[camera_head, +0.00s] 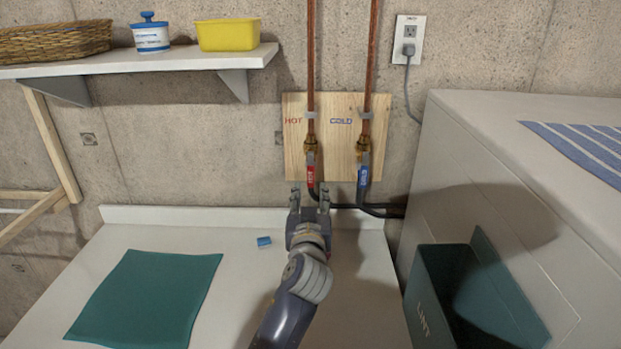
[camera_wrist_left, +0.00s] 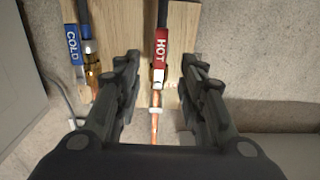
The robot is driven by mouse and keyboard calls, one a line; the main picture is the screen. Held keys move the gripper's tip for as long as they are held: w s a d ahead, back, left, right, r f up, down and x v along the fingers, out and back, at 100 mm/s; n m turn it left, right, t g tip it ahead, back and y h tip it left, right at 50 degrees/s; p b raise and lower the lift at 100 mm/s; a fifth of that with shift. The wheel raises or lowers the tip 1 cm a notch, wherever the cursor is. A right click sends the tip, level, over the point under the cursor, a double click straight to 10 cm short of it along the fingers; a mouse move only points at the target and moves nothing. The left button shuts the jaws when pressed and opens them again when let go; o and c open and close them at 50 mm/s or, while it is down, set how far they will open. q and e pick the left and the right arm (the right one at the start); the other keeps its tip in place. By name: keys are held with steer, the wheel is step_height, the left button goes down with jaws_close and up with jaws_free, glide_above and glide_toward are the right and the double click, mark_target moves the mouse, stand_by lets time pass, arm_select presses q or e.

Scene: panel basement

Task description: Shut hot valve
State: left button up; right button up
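The hot valve has a red lever (camera_head: 311,177) marked HOT, hanging straight down in line with its copper pipe, on a wooden board (camera_head: 336,105) on the wall. My left gripper (camera_head: 311,193) is just below and in front of the red lever in the head view. In the left wrist view its fingers (camera_wrist_left: 161,62) are open, with the red lever (camera_wrist_left: 161,45) showing in the gap between them; I cannot tell whether they touch it. The cold valve's blue lever (camera_head: 363,176) also hangs down, to the right. My right gripper is not in view.
A white counter (camera_head: 245,290) below holds a green cloth (camera_head: 148,298) and a small blue block (camera_head: 264,241). A white appliance (camera_head: 470,180) and a dark green LINT bin (camera_head: 430,300) stand at right. A shelf (camera_head: 150,62) hangs upper left. Black hoses run below the valves.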

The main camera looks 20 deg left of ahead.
mark_target(310, 175)
arm_select(q)
steer(key=x, duration=0.1)
steer(key=p+x, duration=0.1)
steer(key=x, duration=0.2)
steer(key=shift+r, duration=0.35)
steer(key=p+x, duration=0.1)
steer(key=x, duration=0.3)
steer(key=shift+w+a+f, duration=0.1)
steer(key=shift+w+f, duration=0.05)
steer(key=shift+w, duration=0.05)
steer(key=shift+w+a, duration=0.1)
steer(key=shift+w, duration=0.25)
steer(key=shift+w+f, duration=0.1)
steer(key=shift+w, duration=0.15)
steer(key=shift+w+a, duration=0.1)
steer(key=shift+w, duration=0.05)
steer(key=c, duration=0.7)
jaws_close()
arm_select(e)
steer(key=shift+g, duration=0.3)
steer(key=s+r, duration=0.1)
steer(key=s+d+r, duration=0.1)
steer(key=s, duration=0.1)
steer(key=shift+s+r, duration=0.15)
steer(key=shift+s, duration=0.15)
